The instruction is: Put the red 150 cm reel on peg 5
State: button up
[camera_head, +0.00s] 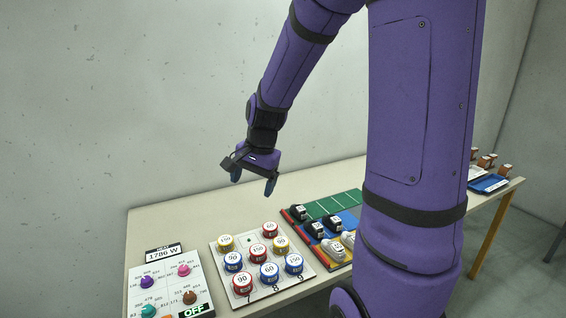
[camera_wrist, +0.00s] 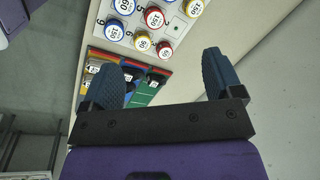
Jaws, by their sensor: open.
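The peg board (camera_head: 222,292) holds a three-by-three grid of reels with one bare peg (camera_head: 248,240) in the back row. A red reel (camera_head: 257,254) that seems to read 150 sits in the middle position, the place of peg 5 by the row numbering; its peg is covered. It also shows in the wrist view (camera_wrist: 154,17). Another red reel (camera_head: 270,230) is at back right and a red 90 reel (camera_head: 243,284) at front left. My gripper (camera_head: 254,186) is open and empty, high above the table behind the board.
Yellow and blue reels, such as the blue 60 reel (camera_head: 269,273), fill the other pegs. A knob panel (camera_head: 165,285) stands at left. A coloured tray (camera_head: 335,206) with black and white shoes lies at right. A blue tray (camera_head: 489,184) sits at the far end.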

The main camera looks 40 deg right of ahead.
jog(key=s+a+r+n+t, duration=0.1)
jog(key=s+a+r+n, duration=0.1)
jog(key=s+r+n, duration=0.2)
jog(key=s+a+r+n+t+h, duration=0.1)
jog(key=s+a+r+n, duration=0.2)
jog(key=s, duration=0.6)
jog(key=s+a+r+n+t, duration=0.1)
jog(key=s+a+r+n, duration=0.1)
jog(key=s+r+n, duration=0.3)
notch_tip(320, 180, up, 2)
jog(key=shift+s+a+r+n, duration=0.1)
jog(key=shift+s+a+n, duration=0.3)
jog(key=shift+s, duration=0.35)
